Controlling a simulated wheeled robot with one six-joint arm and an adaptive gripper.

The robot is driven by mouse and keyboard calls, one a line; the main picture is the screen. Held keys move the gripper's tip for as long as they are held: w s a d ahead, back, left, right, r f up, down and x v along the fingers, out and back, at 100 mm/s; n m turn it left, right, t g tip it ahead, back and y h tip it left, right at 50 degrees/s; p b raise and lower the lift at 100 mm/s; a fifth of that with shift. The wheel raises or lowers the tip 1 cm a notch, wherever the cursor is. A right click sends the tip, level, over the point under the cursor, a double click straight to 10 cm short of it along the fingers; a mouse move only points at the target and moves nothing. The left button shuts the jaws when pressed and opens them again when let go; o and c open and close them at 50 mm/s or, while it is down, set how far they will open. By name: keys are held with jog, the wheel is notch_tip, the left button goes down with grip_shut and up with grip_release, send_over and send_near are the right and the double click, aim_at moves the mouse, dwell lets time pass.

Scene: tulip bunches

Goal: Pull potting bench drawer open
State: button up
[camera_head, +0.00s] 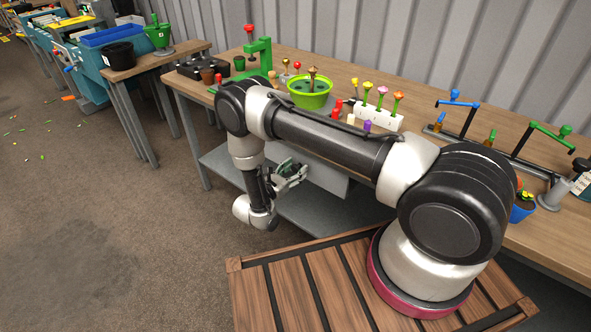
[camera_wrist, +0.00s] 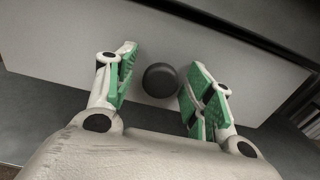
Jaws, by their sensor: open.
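The potting bench drawer has a pale grey front (camera_wrist: 60,50), which fills much of the wrist view. It also shows below the wooden bench top in the head view (camera_head: 325,176), partly hidden by my arm. A dark round knob (camera_wrist: 160,80) sticks out from the drawer front. My gripper (camera_wrist: 155,85) has green-padded fingers, open on either side of the knob, with visible gaps to it. In the head view my gripper (camera_head: 292,172) is in front of the drawer below the bench edge. I cannot tell how deep the fingers reach around the knob.
A grey lower shelf (camera_head: 300,205) lies under the drawer. Bare floor (camera_head: 110,230) is free at the left.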

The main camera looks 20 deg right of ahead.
jog(key=shift+w+d, duration=0.15)
jog(key=shift+d, duration=0.05)
grip_shut()
jog(key=shift+a, duration=0.1)
jog(key=v, duration=3.2)
grip_release()
